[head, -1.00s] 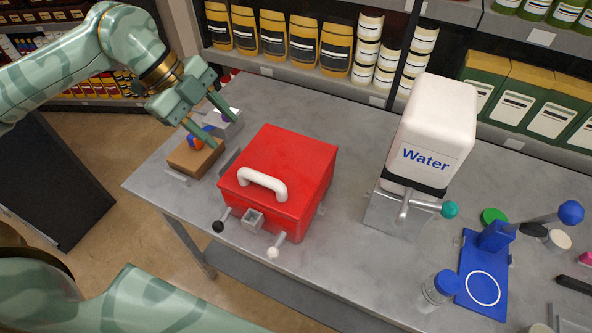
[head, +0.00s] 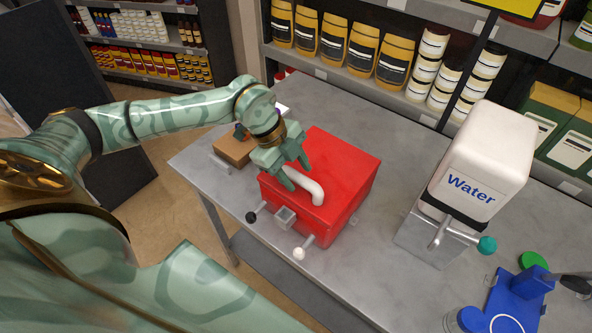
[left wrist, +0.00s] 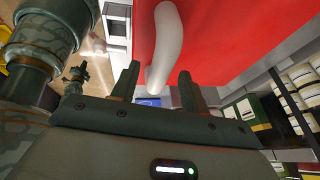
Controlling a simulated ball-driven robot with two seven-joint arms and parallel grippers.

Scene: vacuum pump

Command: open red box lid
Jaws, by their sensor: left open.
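The red box (head: 345,165) stands on the grey table with its lid shut. A white handle (head: 308,187) arches over the lid's near left part. My left gripper (head: 298,178) is open, right at the left end of the handle. In the left wrist view, the white handle (left wrist: 166,50) reaches down between the two spread fingers (left wrist: 158,85), with the red lid (left wrist: 240,35) behind it. I cannot tell whether a finger touches the handle. My right gripper is out of view.
A black-knobbed lever (head: 252,216) and a white-knobbed lever (head: 300,252) stick out of the box front. A brown block (head: 235,150) sits left of the box. The water dispenser (head: 475,165) stands to the right, with bare table between.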

